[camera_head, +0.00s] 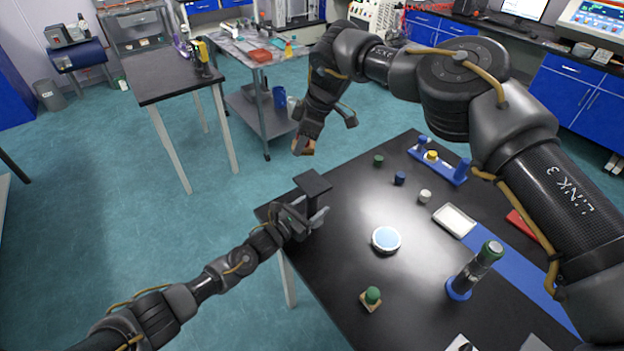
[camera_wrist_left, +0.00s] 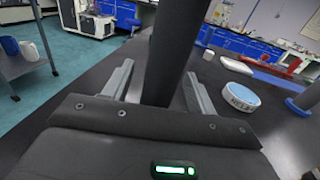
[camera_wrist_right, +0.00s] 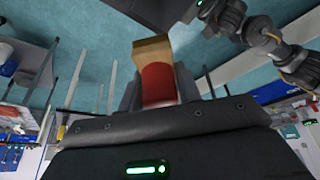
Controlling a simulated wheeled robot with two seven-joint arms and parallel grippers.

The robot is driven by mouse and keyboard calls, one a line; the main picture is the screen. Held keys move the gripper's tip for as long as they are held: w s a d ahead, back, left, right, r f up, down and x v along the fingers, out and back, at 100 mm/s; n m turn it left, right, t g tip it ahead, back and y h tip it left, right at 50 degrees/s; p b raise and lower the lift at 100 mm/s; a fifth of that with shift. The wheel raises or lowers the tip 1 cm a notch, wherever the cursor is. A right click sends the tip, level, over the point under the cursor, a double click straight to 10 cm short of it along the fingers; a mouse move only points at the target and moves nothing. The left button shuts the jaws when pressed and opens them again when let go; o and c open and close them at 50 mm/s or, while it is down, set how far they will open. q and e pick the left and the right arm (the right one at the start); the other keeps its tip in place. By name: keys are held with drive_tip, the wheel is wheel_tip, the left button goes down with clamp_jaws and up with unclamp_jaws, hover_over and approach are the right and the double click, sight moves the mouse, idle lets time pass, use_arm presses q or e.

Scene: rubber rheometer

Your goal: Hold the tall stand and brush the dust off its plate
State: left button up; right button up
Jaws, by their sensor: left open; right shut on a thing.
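The tall stand is black, with a flat square plate (camera_head: 313,183) on top. It stands at the table's far left corner. My left gripper (camera_head: 312,222) is at the stand below the plate. In the left wrist view the black post (camera_wrist_left: 178,45) rises between its open fingers, with gaps visible beside it. My right gripper (camera_head: 304,140) is shut on the brush (camera_head: 303,147), up and behind the plate, apart from it. In the right wrist view the brush (camera_wrist_right: 158,82) shows a red part and a tan end. I cannot make out dust on the plate.
The black table (camera_head: 335,275) carries a round light-blue dish (camera_head: 385,239), a green-knobbed block (camera_head: 371,298), a green-capped cylinder on a blue base (camera_head: 476,270), a white tray (camera_head: 454,220), small knobs and a blue rack (camera_head: 440,165). Open floor lies left of the table.

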use_arm(q)
drive_tip(key=v, duration=1.1)
drive_tip(key=shift+s+a, duration=0.15)
drive_tip(key=shift+a, duration=0.1)
drive_tip(key=shift+s+a, duration=0.15)
